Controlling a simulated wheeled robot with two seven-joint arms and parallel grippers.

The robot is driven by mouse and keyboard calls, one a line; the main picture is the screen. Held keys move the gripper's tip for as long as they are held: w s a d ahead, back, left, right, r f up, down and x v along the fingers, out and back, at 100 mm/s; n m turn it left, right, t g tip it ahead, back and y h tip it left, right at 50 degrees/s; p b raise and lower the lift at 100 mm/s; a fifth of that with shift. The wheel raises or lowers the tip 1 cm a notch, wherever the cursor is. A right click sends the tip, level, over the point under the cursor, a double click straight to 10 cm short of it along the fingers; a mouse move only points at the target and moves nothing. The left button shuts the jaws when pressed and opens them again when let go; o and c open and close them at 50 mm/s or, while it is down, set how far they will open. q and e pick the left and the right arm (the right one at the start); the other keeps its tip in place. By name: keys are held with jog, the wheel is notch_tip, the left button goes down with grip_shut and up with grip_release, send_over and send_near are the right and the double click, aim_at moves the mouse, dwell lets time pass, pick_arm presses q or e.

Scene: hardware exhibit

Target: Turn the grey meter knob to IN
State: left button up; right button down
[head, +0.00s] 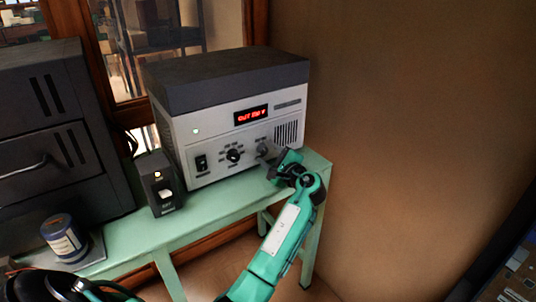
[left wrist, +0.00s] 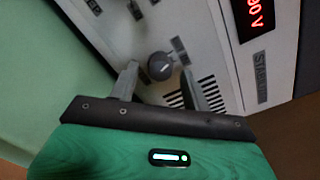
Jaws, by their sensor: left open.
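The grey meter knob (head: 263,150) is on the lower right of the white front panel of a bench instrument (head: 213,131). In the left wrist view the round grey knob (left wrist: 160,66) has a lighter pointer mark, and its labels are too blurred to read. My left gripper (head: 279,163) is in front of the panel, just right of the knob in the head view. In the left wrist view its open fingers (left wrist: 158,76) are on either side of the knob, and I cannot tell if they touch it. The red display (head: 251,115) seems to read OUT and a voltage. My right gripper is not in view.
A black selector knob (head: 234,155) and a black switch (head: 201,164) are left of the grey knob. A dark cabinet (head: 50,130) is at left, a brown wall at right.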

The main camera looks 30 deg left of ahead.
pick_arm(q)
jog(key=shift+w+a, duration=0.1)
jog(key=shift+a, duration=0.3)
jog(key=c, duration=1)
